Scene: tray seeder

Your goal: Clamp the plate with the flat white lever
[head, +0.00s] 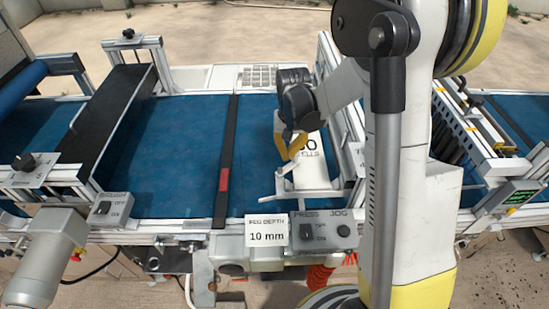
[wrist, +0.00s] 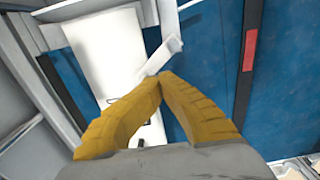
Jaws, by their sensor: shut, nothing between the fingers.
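A white plate (head: 308,171) marked with "ELLS" and part of a number lies above the blue belt, to the right of the dark crossbar. It shows as a broad white panel in the wrist view (wrist: 108,58). The flat white lever (head: 285,169) is at the plate's near left edge, and it also shows in the wrist view (wrist: 160,58) just beyond the fingertips. My gripper (head: 289,155) has yellow fingers, shut with tips together and empty in the wrist view (wrist: 160,77). The tips are close to the lever; I cannot tell whether they touch. My gripper hides part of the plate.
A black crossbar (head: 227,150) with a red mark spans the blue belt (head: 180,140). A "PEG DEPTH 10 mm" sign (head: 266,231) and a press/jog switch box (head: 325,232) stand at the front edge. Metal frame posts (head: 345,140) rise right of the plate.

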